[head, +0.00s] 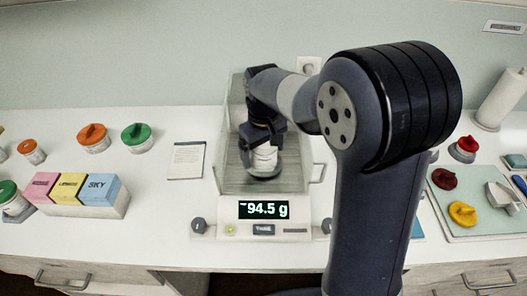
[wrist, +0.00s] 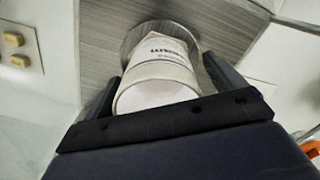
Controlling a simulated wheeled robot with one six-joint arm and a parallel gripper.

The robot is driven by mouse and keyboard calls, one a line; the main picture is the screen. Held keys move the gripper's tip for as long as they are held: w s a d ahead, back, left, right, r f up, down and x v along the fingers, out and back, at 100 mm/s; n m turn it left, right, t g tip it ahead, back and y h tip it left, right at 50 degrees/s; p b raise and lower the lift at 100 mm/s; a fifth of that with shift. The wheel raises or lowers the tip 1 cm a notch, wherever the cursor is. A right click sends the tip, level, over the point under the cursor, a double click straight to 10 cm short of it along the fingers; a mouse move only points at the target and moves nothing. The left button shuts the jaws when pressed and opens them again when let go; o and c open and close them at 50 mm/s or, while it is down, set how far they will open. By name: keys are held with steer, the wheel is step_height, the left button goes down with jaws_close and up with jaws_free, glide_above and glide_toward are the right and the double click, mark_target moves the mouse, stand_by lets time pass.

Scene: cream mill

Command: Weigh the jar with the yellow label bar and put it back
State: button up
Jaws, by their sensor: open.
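A white jar (head: 264,158) is inside the clear-walled balance (head: 233,178), at the round weighing pan (head: 264,176). I cannot tell whether it rests on the pan or is just above it. In the wrist view the jar (wrist: 160,75) shows a pale end and dark lettering; no yellow bar is visible. My gripper (head: 262,140) is open, with its fingers on either side of the jar. It also shows in the wrist view (wrist: 160,95). The balance display (head: 263,210) reads -94.5 g.
Orange-lidded (head: 93,137) and green-lidded (head: 137,138) jars stand left, behind pink, yellow and blue boxes (head: 100,190). A card (head: 187,160) lies beside the balance. Right, a pale mat (head: 480,225) holds red (head: 444,179) and yellow (head: 462,214) knobbed pieces and a scoop (head: 502,197).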

step_height(320, 180, up, 10)
steer(key=shift+r, duration=0.15)
stand_by(0.4)
step_height(320, 180, down, 11)
steer(key=shift+r, duration=0.35)
stand_by(0.6)
